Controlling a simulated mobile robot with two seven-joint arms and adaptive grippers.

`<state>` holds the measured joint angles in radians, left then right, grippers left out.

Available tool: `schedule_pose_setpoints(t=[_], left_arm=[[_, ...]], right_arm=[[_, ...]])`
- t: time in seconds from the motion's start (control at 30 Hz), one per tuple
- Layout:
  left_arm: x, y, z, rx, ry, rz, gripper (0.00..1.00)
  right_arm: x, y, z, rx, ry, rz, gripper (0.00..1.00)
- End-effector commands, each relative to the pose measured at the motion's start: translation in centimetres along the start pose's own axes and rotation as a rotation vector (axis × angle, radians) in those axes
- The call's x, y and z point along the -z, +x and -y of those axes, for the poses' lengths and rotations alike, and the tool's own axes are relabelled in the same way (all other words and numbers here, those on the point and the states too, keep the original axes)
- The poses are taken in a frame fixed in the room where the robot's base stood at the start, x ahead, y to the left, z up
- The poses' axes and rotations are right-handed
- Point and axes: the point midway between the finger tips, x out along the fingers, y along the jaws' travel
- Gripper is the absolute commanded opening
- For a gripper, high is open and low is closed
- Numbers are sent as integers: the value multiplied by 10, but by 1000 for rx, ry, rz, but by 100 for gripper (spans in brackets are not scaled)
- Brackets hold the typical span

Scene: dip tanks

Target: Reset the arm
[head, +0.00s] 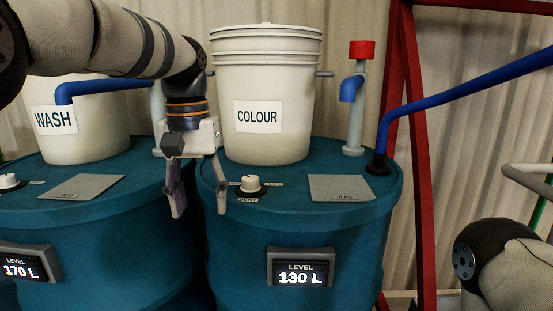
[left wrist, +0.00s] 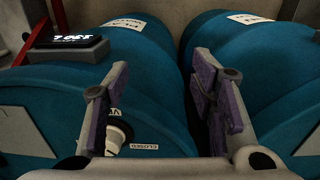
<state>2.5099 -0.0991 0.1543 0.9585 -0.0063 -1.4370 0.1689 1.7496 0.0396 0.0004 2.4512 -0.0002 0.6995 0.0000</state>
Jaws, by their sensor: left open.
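My left arm comes in from the upper left in the head view. Its gripper (head: 198,205) points down, open and empty, over the gap between the two blue tanks. The fingertips hang just left of the white knob (head: 251,184) on the colour tank and appear apart from it. In the left wrist view both purple-padded fingers (left wrist: 165,100) are spread with nothing between them, and the knob (left wrist: 117,132) shows partly behind the left finger. My right gripper is not in view; only a part of my right arm shows at the lower right.
A COLOUR bucket (head: 268,85) stands on the right tank (head: 235,245), whose display (head: 300,272) reads 130 L. A WASH bucket (head: 85,140) stands on the left tank; its display (head: 22,266) reads 170 L. A red-capped pipe (head: 355,110), blue hose (head: 460,85) and red frame (head: 415,150) stand at right.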

Motion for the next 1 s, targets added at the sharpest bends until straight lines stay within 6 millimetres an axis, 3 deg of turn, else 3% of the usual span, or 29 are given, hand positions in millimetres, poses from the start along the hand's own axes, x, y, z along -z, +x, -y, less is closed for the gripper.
schedule_pose_setpoints(t=[0.03, 0.13, 0.27, 0.3, 0.37, 0.4, 0.47, 0.5, 0.6, 0.7, 0.8, 1.0], left_arm=[[1, 45, 5, -4, -4, 28, 51], [-5, 133, 17, -15, -11, 43, 51], [-48, 251, 36, -25, -24, 63, 51], [-70, 284, 41, -26, -28, 69, 51], [-110, 329, 51, -26, -34, 78, 51], [-140, 354, 57, -25, -38, 84, 51], [-190, 385, 66, -21, -44, 94, 51], [-225, 399, 72, -16, -47, 100, 51], [-304, 413, 84, -4, -52, 111, 51], [-358, 408, 91, 10, -55, 115, 51], [-384, 401, 94, 17, -54, 114, 51], [-389, 399, 95, 19, -53, 111, 51]], right_arm=[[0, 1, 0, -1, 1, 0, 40], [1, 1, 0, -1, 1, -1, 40], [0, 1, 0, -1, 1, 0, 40], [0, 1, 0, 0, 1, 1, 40], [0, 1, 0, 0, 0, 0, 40], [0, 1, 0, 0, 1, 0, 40], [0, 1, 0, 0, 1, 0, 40], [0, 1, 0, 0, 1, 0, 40], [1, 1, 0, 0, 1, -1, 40], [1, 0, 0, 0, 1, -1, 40], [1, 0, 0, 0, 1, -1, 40], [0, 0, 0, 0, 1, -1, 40]])
